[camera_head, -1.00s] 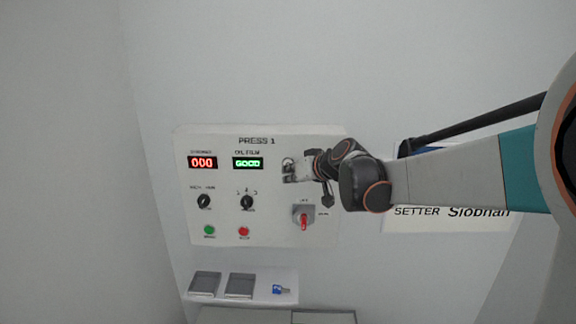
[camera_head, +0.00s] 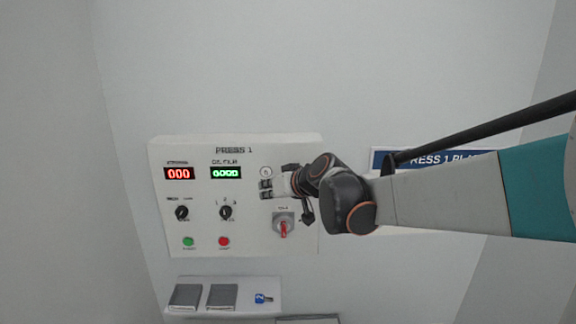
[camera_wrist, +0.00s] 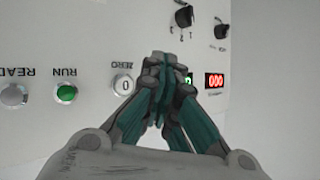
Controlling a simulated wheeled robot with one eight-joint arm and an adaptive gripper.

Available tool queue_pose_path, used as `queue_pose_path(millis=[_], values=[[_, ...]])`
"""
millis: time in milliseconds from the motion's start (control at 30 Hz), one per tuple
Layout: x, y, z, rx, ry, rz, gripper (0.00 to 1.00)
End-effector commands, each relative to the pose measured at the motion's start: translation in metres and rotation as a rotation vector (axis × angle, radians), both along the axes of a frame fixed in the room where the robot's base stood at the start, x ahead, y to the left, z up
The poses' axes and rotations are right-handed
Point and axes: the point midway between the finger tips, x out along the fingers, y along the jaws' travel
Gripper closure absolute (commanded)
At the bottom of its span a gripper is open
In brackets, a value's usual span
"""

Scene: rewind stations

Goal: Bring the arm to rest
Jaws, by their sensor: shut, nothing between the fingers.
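My gripper (camera_head: 265,189) is in front of the white PRESS 1 panel (camera_head: 270,144), just below the round button marked 0 (camera_head: 266,171). The wrist view shows its fingers (camera_wrist: 166,62) closed together and empty. There the button labelled ZERO (camera_wrist: 124,84) is left of the fingertips and appears uncovered. I cannot tell how far the fingertips are from the panel. My arm reaches in from the right of the head view.
The panel has a red 000 display (camera_head: 179,174), a green GOOD display (camera_head: 226,172), knobs, and a red-handled switch (camera_head: 283,228) below my gripper. A shelf (camera_head: 262,284) below holds two grey blocks and a blue tag (camera_head: 263,298). A blue sign (camera_head: 440,160) is partly behind my arm.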

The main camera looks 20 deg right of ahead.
Motion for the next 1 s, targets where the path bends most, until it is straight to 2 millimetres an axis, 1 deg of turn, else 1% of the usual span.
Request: queue_pose_path(millis=[33,133,200,267,367,633,867,900,967,1000], values=[[-0.004,0.001,0.0,0.001,0.0,0.001,1.0],[-0.004,0.001,0.0,-0.001,0.001,0.002,1.0],[-0.007,0.002,-0.004,-0.001,0.004,0.002,1.0],[-0.013,0.005,-0.012,-0.005,0.013,0.004,1.0],[-0.032,0.012,-0.035,-0.016,0.041,0.008,1.0],[-0.109,0.028,-0.124,-0.068,0.155,0.0,1.0],[-0.175,0.028,-0.202,-0.115,0.245,-0.034,1.0],[-0.187,0.027,-0.216,-0.125,0.261,-0.041,1.0],[-0.203,0.026,-0.238,-0.138,0.281,-0.054,1.0],[-0.214,0.025,-0.253,-0.148,0.296,-0.062,1.0]])
